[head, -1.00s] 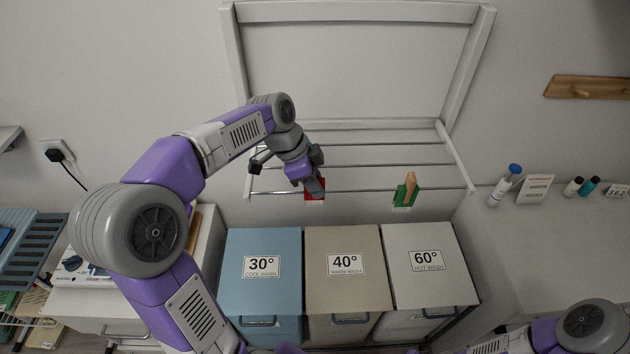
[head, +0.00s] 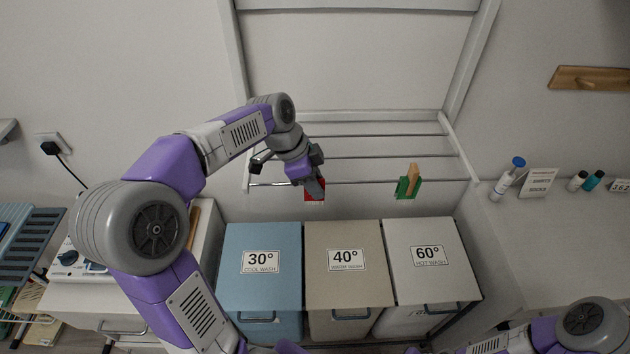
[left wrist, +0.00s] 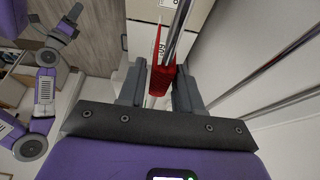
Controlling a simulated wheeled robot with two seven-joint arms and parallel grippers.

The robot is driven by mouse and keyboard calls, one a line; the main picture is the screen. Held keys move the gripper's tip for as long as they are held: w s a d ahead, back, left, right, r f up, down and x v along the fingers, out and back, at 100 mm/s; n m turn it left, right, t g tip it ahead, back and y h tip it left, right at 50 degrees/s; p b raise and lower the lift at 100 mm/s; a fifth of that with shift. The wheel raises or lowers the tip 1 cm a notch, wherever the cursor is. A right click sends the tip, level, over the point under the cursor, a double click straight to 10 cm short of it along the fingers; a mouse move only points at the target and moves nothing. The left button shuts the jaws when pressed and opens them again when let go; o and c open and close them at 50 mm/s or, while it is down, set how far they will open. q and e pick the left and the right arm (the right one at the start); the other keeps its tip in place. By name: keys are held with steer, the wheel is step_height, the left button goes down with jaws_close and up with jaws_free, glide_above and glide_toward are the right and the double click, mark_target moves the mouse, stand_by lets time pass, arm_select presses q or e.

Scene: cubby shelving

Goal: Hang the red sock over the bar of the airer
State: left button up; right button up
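The red sock (head: 314,188) is at the front bar of the airer (head: 375,182), left of its middle. In the left wrist view the sock (left wrist: 163,80) lies against the metal bar (left wrist: 178,35), and red cloth shows along the bar's left side. My left gripper (head: 314,182) is at the sock from above, partly covering it in the head view. In the left wrist view its two fingers (left wrist: 160,90) stand apart on either side of the sock and bar. How the sock hangs below is hidden. My right gripper is out of view.
A green item with a wooden peg (head: 408,185) hangs on the same bar to the right. Blue (head: 260,290), beige (head: 345,290) and white (head: 430,280) lidded bins stand below. A counter (head: 560,240) with bottles is at right. The bar between sock and green item is clear.

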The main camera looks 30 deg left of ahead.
arm_select(q)
steer(key=o, duration=0.3)
steer(key=shift+r, duration=0.1)
